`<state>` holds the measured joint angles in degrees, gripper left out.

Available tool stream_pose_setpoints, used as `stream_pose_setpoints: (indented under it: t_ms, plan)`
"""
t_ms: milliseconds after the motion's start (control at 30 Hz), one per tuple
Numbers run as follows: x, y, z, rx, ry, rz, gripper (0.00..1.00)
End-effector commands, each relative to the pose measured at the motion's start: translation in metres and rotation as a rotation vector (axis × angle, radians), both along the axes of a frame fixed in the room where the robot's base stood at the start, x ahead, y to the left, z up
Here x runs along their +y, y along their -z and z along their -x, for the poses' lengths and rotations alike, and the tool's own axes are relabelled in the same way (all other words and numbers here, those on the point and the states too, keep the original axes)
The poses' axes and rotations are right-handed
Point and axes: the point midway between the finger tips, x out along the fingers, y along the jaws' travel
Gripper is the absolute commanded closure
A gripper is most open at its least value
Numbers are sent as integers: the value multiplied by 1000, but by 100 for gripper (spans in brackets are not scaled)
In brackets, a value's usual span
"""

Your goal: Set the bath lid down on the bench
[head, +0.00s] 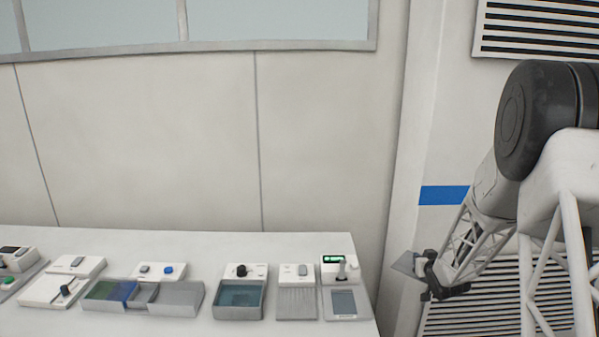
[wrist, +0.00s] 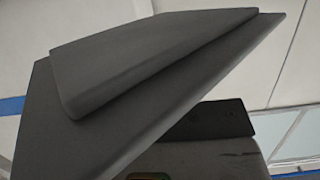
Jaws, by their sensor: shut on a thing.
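The bath lid (head: 404,262) is a small grey plate at the jaws of my gripper (head: 424,264), to the right of the bench's right edge in the head view. My gripper is shut on it, and the lid is tilted and clear of the bench (head: 230,246). In the wrist view the lid (wrist: 90,120) is a large dark grey slab with a raised block, filling much of the picture. A dark part of my gripper (wrist: 215,122) shows beside it. The bath (head: 240,297), an open box with blue-green inside, stands on the bench. The exact grip is hard to see.
Several devices line the bench: a box with green and blue parts (head: 107,290), a ribbed unit (head: 296,302) and a unit with a green display (head: 333,260). The bench strip behind them is clear. A wall and a louvred vent (head: 535,28) stand beyond.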

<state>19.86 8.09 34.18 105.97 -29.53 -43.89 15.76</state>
Motion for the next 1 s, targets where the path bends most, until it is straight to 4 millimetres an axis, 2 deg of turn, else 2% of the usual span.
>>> stream_pose_setpoints:
  t_ms: [33,100,300,400,533,667,767,1000]
  plan:
    - [-10,14,-2,4,13,-1,100]
    - [-20,29,-6,2,28,-2,100]
    - [-42,74,-13,2,46,-1,100]
    - [-45,95,-18,3,36,-1,100]
    - [-38,120,-27,2,-6,-1,100]
    - [-18,143,-37,2,-87,-1,100]
    - [8,159,-46,2,-176,-1,100]
    - [88,199,-60,2,-437,-1,100]
